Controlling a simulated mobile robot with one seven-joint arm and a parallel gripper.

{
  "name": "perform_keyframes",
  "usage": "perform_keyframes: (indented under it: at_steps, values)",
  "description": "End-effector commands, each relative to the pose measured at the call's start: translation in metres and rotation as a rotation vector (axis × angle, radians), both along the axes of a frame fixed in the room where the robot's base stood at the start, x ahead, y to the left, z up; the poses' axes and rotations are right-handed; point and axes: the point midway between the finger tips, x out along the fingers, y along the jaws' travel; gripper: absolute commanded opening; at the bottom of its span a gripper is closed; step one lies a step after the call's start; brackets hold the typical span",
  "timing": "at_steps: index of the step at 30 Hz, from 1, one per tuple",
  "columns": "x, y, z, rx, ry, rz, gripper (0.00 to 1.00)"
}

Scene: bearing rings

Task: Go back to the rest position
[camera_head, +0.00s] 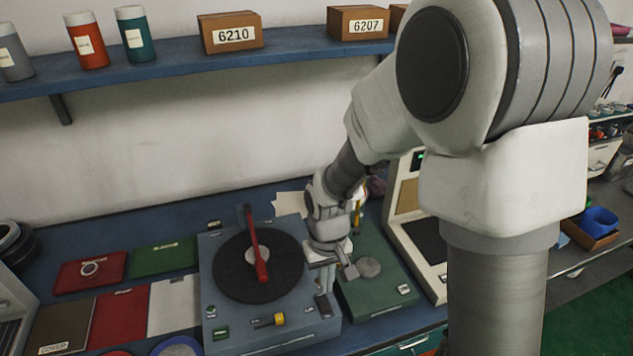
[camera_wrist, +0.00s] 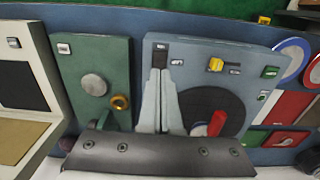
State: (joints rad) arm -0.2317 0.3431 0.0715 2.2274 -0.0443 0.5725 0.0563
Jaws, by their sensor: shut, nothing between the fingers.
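My gripper (camera_head: 326,280) is at the end of my arm, over the right side of the blue-grey box (camera_head: 215,300) with the dark round disc (camera_head: 235,280). In the wrist view its two pale fingers (camera_wrist: 161,78) are together with nothing between them. Their tips point at the dark switch (camera_wrist: 160,53) at the box's edge; I cannot tell whether they touch it. A red arm (camera_head: 258,250) lies across the disc. A ring (camera_head: 89,269) lies on the red mat (camera_head: 70,284) at the left.
A green box (camera_head: 385,296) with a grey round plate (camera_head: 369,267) stands right of the blue-grey box. A pale framed device (camera_head: 399,210) is beyond it. Left are a green mat (camera_head: 160,258) and several coloured panels. The blue shelf (camera_head: 150,61) above holds cans and cartons.

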Motion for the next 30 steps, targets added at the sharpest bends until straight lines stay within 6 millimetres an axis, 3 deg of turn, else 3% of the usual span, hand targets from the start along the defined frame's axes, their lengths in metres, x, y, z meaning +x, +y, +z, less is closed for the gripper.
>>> perform_keyframes:
  at_steps: [5, 14, 21, 30]
  values:
    - [0.001, -0.004, 0.012, 0.002, -0.019, -0.009, 0.0]
    - [-0.011, -0.037, 0.094, 0.02, -0.151, -0.083, 0.0]
    - [-0.04, -0.066, 0.154, 0.036, -0.266, -0.152, 0.0]
    - [-0.09, -0.095, 0.207, 0.057, -0.408, -0.232, 0.0]
